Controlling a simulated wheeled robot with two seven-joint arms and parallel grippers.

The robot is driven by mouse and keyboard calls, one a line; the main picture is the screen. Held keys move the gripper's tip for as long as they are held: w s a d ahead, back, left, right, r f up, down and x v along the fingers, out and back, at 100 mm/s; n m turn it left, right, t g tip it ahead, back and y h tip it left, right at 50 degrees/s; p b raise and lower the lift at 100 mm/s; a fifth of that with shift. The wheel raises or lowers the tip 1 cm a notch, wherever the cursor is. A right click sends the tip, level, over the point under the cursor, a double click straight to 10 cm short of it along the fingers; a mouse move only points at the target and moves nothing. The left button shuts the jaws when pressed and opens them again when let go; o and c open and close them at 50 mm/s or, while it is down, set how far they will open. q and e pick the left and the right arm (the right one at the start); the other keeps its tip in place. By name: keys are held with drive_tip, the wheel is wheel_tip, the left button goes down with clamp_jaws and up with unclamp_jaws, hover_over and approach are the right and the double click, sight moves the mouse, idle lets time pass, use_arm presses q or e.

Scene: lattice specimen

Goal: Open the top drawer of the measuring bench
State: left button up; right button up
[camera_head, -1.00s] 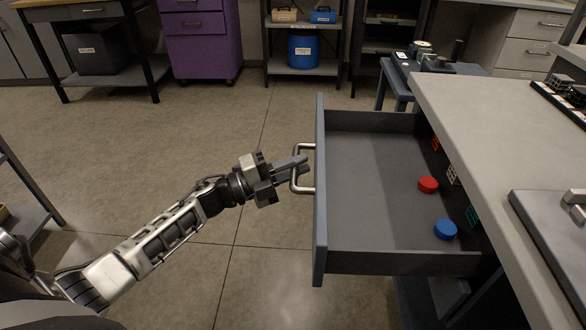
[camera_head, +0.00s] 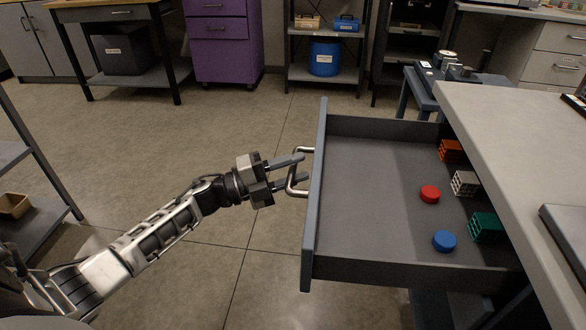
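The top drawer (camera_head: 375,190) of the measuring bench (camera_head: 500,130) is pulled far out, its inside in plain view. Its grey front panel (camera_head: 314,200) faces left and carries a metal bar handle (camera_head: 291,181). My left gripper (camera_head: 297,169) is at the handle, with its two fingers apart and a gap showing between them. The fingers lie to either side of the bar; I see no firm grip on it. My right gripper is not in view.
In the drawer lie a red disc (camera_head: 430,194), a blue disc (camera_head: 444,241), and orange (camera_head: 452,151), white (camera_head: 464,183) and green (camera_head: 487,228) lattice blocks. A shelf rack (camera_head: 35,210) stands at left. The floor between is clear.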

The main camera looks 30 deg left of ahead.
use_arm(q)
drive_tip(key=v, duration=1.6)
drive_tip(key=shift+b, duration=0.45)
drive_tip(key=shift+f, duration=0.1)
